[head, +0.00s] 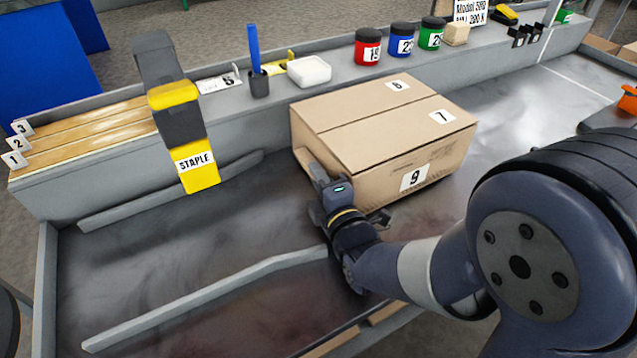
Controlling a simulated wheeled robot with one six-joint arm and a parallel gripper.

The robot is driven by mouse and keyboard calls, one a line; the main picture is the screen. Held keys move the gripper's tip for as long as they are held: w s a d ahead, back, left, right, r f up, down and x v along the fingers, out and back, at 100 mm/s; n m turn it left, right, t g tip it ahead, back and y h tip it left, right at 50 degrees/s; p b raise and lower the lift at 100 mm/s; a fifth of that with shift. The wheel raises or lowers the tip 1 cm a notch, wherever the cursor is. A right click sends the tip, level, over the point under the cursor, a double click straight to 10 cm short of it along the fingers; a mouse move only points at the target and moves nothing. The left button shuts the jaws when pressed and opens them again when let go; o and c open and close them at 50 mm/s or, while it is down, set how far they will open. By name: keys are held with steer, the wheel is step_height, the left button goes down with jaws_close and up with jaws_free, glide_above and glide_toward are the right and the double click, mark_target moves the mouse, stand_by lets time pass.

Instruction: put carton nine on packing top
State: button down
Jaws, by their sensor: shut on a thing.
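A large brown carton (383,125) sits at the middle of the grey metal bench top (250,240). A label 9 is on its front face, and labels 7 and one that looks like 6 or 8 are on its top. My gripper (322,192) is at the carton's lower left front corner, shut on it. The fingertips are partly hidden by the gripper body and the carton. The carton looks level. Whether its underside touches the bench top is hard to tell. No label names the packing top.
A yellow and grey STAPLE post (197,167) stands to the left. A bent grey rail (205,300) lies along the front left. The back ledge holds a white box (309,71), a pen cup (259,84) and numbered jars (401,41).

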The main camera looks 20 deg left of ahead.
steer(key=shift+f, duration=0.5)
steer(key=c, duration=1.5)
jaws_free()
steer(key=shift+r, duration=0.15)
steer(key=v, duration=1.2)
steer(key=shift+p, duration=0.4)
